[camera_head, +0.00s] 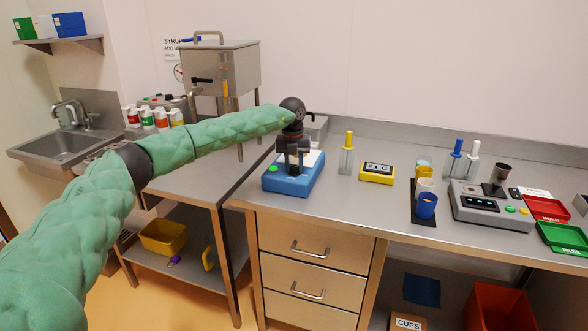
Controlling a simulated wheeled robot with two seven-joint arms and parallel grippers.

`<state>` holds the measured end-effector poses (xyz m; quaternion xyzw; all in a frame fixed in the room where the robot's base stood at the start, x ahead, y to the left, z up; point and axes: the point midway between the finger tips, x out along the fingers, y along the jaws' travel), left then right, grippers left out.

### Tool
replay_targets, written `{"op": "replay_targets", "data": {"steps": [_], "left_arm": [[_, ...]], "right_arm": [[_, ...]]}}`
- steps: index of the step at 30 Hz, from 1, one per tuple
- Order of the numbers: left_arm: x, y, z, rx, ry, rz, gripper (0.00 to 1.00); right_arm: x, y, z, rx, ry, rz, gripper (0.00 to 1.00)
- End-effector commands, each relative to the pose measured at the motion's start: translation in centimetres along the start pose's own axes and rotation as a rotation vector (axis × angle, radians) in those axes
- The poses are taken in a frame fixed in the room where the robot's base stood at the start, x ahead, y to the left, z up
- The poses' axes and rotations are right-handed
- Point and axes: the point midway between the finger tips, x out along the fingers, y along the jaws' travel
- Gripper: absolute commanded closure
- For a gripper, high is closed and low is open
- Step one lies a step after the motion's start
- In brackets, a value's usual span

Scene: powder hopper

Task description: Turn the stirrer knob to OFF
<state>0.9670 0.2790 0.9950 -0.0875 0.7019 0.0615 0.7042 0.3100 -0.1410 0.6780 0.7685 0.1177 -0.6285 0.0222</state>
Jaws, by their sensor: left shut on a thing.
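The blue stirrer (283,187) with a pale top plate stands at the left end of the steel bench. A green round spot (273,168) shows on its front left. My left gripper (292,169) points straight down at the stirrer's front, its dark fingers shut on the stirrer knob. The fingers hide the knob, so its marks and setting cannot be read. My right gripper is not in view.
A bottle with a yellow top (347,153) and a yellow display box (377,173) stand right of the stirrer. Further right are cups on a dark mat (424,216), a grey scale (490,207) and red and green trays. A steel hopper (222,72) stands behind my left arm.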

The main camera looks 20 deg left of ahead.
Motion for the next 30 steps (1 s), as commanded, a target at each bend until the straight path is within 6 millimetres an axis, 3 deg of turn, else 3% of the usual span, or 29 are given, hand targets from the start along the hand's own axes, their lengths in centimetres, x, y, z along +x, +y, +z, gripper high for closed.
{"op": "replay_targets", "data": {"steps": [22,30], "left_arm": [[-0.2,-0.1,0.1,-0.705,-0.030,-0.005,0.93],[-0.2,-0.1,0.1,-0.910,-0.038,-0.004,0.93]], "right_arm": [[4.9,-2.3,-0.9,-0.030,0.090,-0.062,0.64],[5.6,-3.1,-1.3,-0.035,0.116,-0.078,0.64]]}}
